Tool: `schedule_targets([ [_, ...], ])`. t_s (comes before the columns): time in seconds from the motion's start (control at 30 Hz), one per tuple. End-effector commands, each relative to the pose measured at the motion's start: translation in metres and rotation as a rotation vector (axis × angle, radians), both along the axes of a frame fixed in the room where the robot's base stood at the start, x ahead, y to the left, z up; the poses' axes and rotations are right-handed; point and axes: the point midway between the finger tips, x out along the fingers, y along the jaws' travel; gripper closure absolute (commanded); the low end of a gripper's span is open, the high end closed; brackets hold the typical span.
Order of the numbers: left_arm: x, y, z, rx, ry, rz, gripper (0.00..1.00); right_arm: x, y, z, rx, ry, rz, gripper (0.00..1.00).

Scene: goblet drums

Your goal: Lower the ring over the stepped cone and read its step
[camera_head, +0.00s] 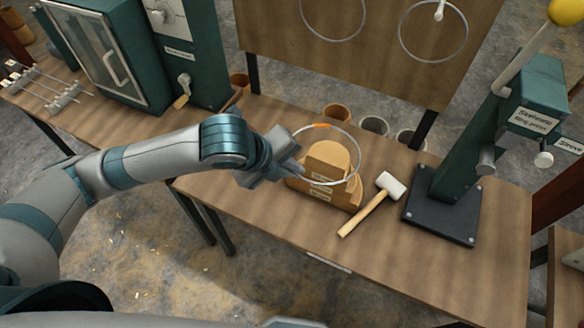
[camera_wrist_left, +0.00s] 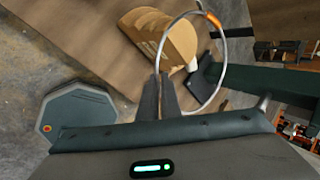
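My left gripper (camera_head: 298,170) is shut on the near-left rim of a thin metal ring (camera_head: 360,160) with an orange mark at its top. In the left wrist view, the fingers (camera_wrist_left: 166,84) pinch the ring (camera_wrist_left: 222,68). The wooden stepped cone (camera_head: 328,160) stands on the bench with small labels on its front. In the head view, the ring's outline overlaps the cone. In the left wrist view, the cone (camera_wrist_left: 165,38) lies mostly left of the ring, which crosses its edge. I cannot tell the gap between them. My right gripper is not in view.
A mallet (camera_head: 372,204) lies right of the cone. Beyond it stands a green post machine on a black base (camera_head: 440,207). Several pots (camera_head: 374,125) stand behind, below a board (camera_head: 370,50) with hanging rings. The front right of the bench (camera_head: 420,275) is clear.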

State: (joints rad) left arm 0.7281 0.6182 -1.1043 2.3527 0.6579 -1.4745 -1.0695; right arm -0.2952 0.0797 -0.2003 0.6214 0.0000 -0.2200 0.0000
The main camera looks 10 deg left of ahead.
Motion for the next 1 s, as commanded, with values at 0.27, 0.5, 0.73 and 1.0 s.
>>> schedule_targets([
  [0.27, 0.002, -0.001, -0.002, -0.001, 0.001, 0.000, 1.00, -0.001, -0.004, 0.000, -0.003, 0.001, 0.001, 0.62],
  [0.5, 0.010, -0.003, -0.010, -0.001, 0.002, 0.002, 1.00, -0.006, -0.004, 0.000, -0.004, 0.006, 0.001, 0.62],
  [0.73, 0.023, -0.007, -0.020, 0.000, 0.002, 0.003, 1.00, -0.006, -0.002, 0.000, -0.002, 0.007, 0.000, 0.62],
  [1.0, 0.037, -0.012, -0.033, -0.001, 0.001, 0.002, 1.00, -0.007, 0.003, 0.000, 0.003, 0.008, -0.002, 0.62],
])
